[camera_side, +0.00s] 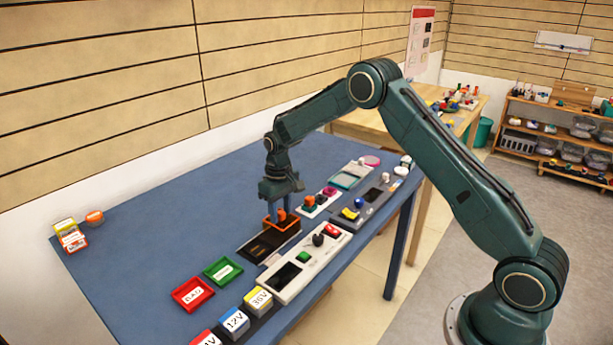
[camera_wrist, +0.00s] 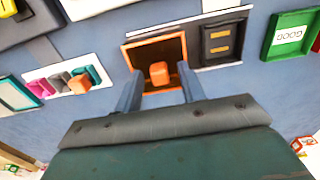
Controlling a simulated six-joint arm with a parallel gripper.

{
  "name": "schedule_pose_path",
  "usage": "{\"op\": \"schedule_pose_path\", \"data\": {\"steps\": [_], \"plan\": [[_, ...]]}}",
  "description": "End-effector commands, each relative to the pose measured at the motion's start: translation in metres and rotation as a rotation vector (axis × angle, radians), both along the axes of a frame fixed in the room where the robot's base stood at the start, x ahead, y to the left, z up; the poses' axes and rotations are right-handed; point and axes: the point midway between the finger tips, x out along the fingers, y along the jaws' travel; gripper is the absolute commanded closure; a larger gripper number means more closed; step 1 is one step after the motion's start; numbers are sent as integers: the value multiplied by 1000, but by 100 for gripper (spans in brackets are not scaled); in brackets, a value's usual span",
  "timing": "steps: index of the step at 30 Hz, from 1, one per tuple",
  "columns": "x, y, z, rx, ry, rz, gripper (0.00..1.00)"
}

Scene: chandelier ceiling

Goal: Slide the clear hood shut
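An orange-edged hood (camera_wrist: 135,49) shows in the wrist view, with an orange block-like knob (camera_wrist: 159,73) on it. It sits over one part of a dark base; the clear panel itself is hard to make out. Beside it, to the right, lies an uncovered dark panel (camera_wrist: 220,50) with two yellow strips. In the side view the orange hood (camera_side: 268,224) is at the far right end of the dark base (camera_side: 262,246). My gripper (camera_wrist: 158,78) points down over the hood, its two fingers apart on either side of the knob, with gaps visible.
A white control panel (camera_side: 297,274) with buttons lies just in front. Green (camera_side: 223,270) and red (camera_side: 193,293) trays lie to the left. Small coloured pegs (camera_side: 318,200) stand to the right.

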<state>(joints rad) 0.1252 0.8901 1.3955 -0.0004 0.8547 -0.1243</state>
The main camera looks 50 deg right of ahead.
Motion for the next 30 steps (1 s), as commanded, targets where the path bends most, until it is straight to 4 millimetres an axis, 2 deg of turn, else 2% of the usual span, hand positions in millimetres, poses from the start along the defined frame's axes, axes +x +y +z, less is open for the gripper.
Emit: {"op": "schedule_pose_path", "data": {"steps": [4,10,16,20,23,30], "plan": [[0,0,0,0,0,0,62],[0,0,0,0,0,0,100],[0,1,0,0,0,1,100],[1,10,0,0,0,3,100],[1,26,0,0,1,5,100],[1,78,0,0,0,6,100]]}}
